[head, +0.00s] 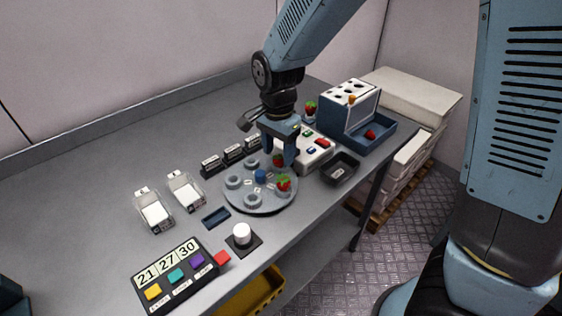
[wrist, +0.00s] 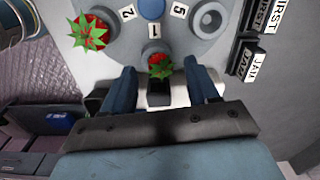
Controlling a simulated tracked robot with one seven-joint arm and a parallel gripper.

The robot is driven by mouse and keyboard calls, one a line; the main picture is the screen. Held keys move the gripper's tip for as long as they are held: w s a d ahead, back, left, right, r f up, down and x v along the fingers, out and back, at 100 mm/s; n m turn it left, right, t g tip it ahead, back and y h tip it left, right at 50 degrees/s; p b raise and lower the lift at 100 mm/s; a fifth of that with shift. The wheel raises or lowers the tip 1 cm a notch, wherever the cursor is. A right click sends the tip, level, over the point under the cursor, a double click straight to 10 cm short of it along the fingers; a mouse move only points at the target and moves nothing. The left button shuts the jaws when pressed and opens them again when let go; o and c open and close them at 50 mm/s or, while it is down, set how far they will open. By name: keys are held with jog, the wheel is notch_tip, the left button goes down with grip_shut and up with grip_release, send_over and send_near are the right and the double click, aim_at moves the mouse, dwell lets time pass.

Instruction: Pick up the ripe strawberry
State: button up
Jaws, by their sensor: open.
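A round grey plate (head: 258,206) with small cups and a blue hub (head: 261,176) carries two red strawberries with green leaves. One strawberry (head: 278,161) sits at the plate's back edge; in the wrist view it (wrist: 160,66) is beside label 1. The other strawberry (head: 285,183) is at the plate's right side, and shows in the wrist view (wrist: 90,33) at upper left. I cannot tell their ripeness apart. My gripper (head: 279,155) points down over the back strawberry. In the wrist view my gripper's fingers (wrist: 160,82) are apart on either side, just short of it, not closed on it.
Another strawberry (head: 310,106) stands behind my gripper, near a blue machine (head: 354,112) with a tray. A dark square bowl (head: 340,169) is right of the plate. Black label blocks (head: 233,154) stand left of the gripper. Two clear boxes (head: 155,212) are further left.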

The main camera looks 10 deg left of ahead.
jog(key=shift+f, duration=1)
jog(key=c, duration=0.6)
